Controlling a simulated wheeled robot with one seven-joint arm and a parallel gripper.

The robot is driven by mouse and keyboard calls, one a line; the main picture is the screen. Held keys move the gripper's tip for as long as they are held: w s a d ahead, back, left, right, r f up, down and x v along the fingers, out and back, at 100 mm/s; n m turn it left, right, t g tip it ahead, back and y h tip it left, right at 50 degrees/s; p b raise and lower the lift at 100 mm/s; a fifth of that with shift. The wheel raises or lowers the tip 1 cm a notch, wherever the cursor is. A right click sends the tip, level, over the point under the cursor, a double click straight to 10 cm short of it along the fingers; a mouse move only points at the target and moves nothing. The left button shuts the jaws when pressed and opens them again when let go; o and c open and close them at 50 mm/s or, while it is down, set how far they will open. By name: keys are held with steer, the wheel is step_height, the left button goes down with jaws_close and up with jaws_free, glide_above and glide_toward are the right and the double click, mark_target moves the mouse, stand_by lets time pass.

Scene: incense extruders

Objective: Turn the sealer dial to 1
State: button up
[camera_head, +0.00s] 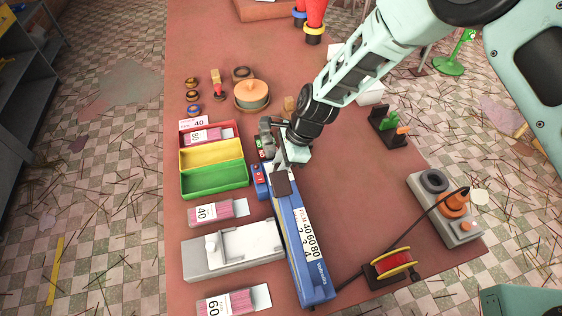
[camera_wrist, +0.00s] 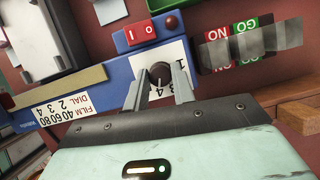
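The sealer is a long blue machine (camera_head: 305,255) on the red-brown table, with a white label listing film 40, 60, 80 and dial 2, 3, 4. In the wrist view, its dark round dial (camera_wrist: 159,72) sits on a white number plate (camera_wrist: 178,52); a 4 shows at the left and a 1 at the right. My gripper (camera_wrist: 161,76) is at the dial, one finger on either side of the knob. Whether the fingers press on it is not clear. The fingers hide part of the plate, and I cannot read where the dial points. The arm covers the dial in the head view.
A red switch block (camera_wrist: 141,33) sits just above the dial. Red NO and green GO tags (camera_wrist: 245,45) stand close at the right. Colored trays (camera_head: 212,179), a grey-white box (camera_head: 230,250) and incense packs (camera_head: 217,212) crowd the left. Free tabletop (camera_head: 365,200) lies right of the sealer.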

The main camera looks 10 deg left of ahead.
steer(key=shift+n, duration=0.3)
steer(key=shift+w+a+f+n+g+b, duration=0.15)
steer(key=shift+n+g+b, duration=0.25)
steer(key=shift+n+b, duration=0.5)
steer(key=n+b, duration=0.1)
steer(key=n, duration=0.1)
steer(key=n+g+h+b, duration=0.1)
steer(key=n+b, duration=0.1)
steer(key=shift+w+h, duration=0.1)
steer(key=shift+h, duration=0.2)
steer(key=n+h+b, duration=0.1)
steer(key=n+b, duration=0.1)
steer(key=n, duration=0.2)
steer(key=shift+a+g, duration=0.1)
steer(key=shift+g, duration=0.3)
steer(key=n+h+b, duration=0.1)
steer(key=n, duration=0.2)
steer(key=shift+a+n+h, duration=0.1)
steer(key=shift+n+h, duration=0.2)
steer(key=n+h+b, duration=0.1)
steer(key=n, duration=0.1)
steer(key=n+h+b, duration=0.1)
steer(key=n, duration=0.2)
steer(key=shift+a, duration=0.15)
steer(key=n, duration=0.2)
steer(key=n+t+h+b, duration=0.1)
steer(key=n, duration=0.1)
steer(key=shift+r+n, duration=0.2)
steer(key=shift+n, duration=0.4)
